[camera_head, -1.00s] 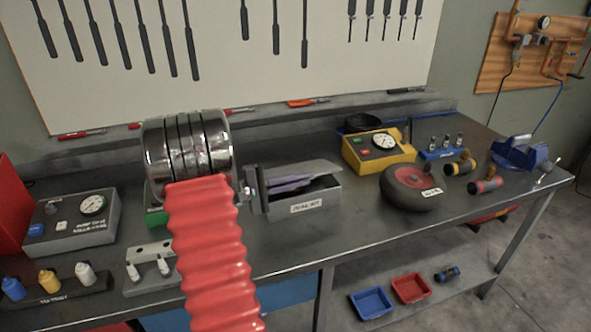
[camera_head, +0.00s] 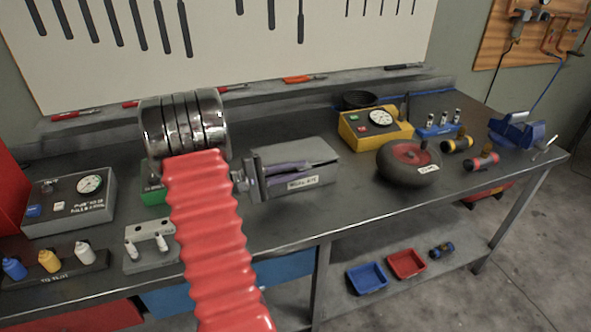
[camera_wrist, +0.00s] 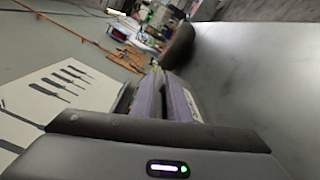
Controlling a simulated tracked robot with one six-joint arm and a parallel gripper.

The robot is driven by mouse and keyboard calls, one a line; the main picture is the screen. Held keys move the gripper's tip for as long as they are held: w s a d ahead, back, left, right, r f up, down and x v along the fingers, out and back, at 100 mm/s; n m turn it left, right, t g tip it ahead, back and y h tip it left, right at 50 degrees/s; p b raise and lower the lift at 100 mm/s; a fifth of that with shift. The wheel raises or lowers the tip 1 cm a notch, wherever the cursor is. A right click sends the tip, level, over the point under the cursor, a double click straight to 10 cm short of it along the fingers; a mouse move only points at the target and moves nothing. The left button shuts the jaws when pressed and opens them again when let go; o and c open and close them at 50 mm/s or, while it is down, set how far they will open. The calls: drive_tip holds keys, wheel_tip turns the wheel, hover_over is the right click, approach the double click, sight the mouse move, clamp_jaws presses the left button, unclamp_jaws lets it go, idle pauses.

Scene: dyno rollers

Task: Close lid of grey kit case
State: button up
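The grey kit case (camera_head: 325,177), with a white label on its front, sits on the bench in the head view. Its lid (camera_head: 310,149) looks low and nearly flat over the box; whether it is fully closed is hidden by my fingers. My gripper (camera_head: 292,170) reaches in from the left, its purple-grey fingers lying along the case's front upper edge. I cannot tell if they touch the lid. In the wrist view the two purple fingers (camera_wrist: 165,102) lie side by side, close together, with nothing visible held between them.
A black-and-red wheel (camera_head: 410,165) and a yellow gauge box (camera_head: 375,128) stand right of the case. A grey gauge box (camera_head: 68,203) and a bottle rack (camera_head: 55,275) are at the left. The bench front (camera_head: 350,212) before the case is clear.

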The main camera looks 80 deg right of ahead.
drive_tip(key=shift+o, duration=0.7)
drive_tip(key=v, duration=1.4)
drive_tip(key=shift+d, duration=0.1)
